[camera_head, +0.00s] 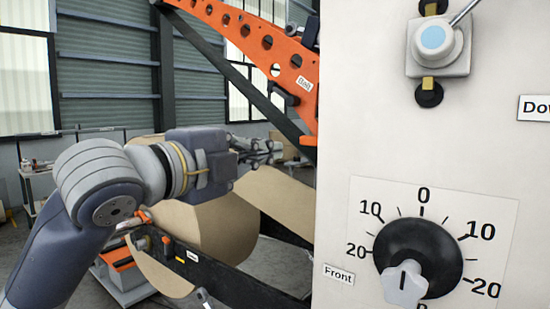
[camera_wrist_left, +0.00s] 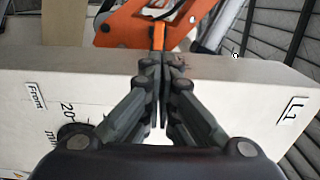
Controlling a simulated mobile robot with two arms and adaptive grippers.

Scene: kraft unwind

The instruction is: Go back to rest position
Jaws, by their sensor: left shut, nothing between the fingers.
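My left gripper (camera_head: 268,150) reaches in from the left in the head view, in front of the brown kraft roll and left of the white control panel (camera_head: 335,115). It is shut and empty. In the left wrist view its fingers (camera_wrist_left: 161,68) are together at the middle, with the panel's white box (camera_wrist_left: 235,90) behind them. The panel carries a black dial (camera_head: 418,250) with a light grey knob and a lever switch (camera_head: 436,38) with a pale blue cap. My right gripper is not in view.
The kraft roll (camera_head: 225,225) stands behind my left forearm. An orange machine arm (camera_head: 265,45) slopes down to the panel's left edge. A grey shuttered wall (camera_head: 105,80) with windows is at the back.

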